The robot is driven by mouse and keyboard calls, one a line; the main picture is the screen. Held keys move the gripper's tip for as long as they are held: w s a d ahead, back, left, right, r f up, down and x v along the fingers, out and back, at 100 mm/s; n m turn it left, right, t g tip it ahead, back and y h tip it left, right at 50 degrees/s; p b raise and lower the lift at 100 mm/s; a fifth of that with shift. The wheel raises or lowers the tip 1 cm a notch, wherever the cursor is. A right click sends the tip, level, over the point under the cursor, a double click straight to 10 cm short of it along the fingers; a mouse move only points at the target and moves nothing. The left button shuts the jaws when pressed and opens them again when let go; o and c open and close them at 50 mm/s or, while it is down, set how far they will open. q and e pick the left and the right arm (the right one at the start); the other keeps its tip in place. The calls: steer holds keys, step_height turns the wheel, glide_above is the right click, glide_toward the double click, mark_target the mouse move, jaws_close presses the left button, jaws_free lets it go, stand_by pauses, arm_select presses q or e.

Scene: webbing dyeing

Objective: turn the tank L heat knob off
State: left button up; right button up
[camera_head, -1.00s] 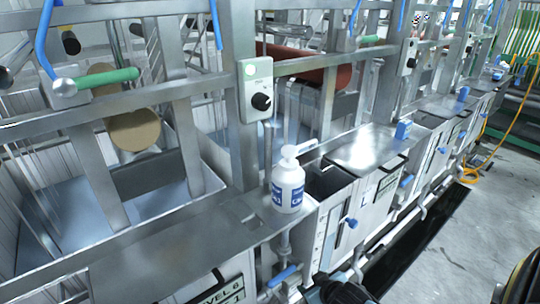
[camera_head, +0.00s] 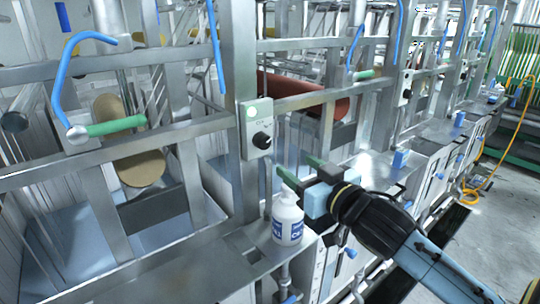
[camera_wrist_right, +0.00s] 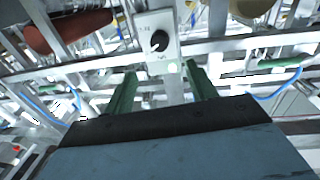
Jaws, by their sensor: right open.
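The heat knob (camera_head: 261,140) is a black round dial on a pale grey control box (camera_head: 250,122) fixed to a metal post, with a lit green-white lamp above it. In the right wrist view the knob (camera_wrist_right: 159,39) shows on its box, beyond the fingertips. My right gripper (camera_head: 296,168) comes in from the lower right, its two green fingers apart and empty, below and to the right of the knob and not touching it. In the right wrist view the fingers (camera_wrist_right: 160,82) stand either side of the box's post. My left gripper is not in view.
A white bottle with a blue label (camera_head: 287,218) stands on the metal ledge just below my right gripper. A green-gripped handle (camera_head: 115,126) and blue hooks are at left. A red roller (camera_head: 315,103) lies behind the rail. Other control boxes (camera_head: 404,87) stand farther right.

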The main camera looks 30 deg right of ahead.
mark_target(266, 144)
steer(key=w+b, duration=0.1)
steer(key=w, duration=0.9)
steer(key=shift+w+d+b, duration=0.15)
steer(key=shift+w+b, duration=0.05)
steer(key=shift+b, duration=0.2)
steer(key=shift+w, duration=0.75)
steer(key=c, duration=1)
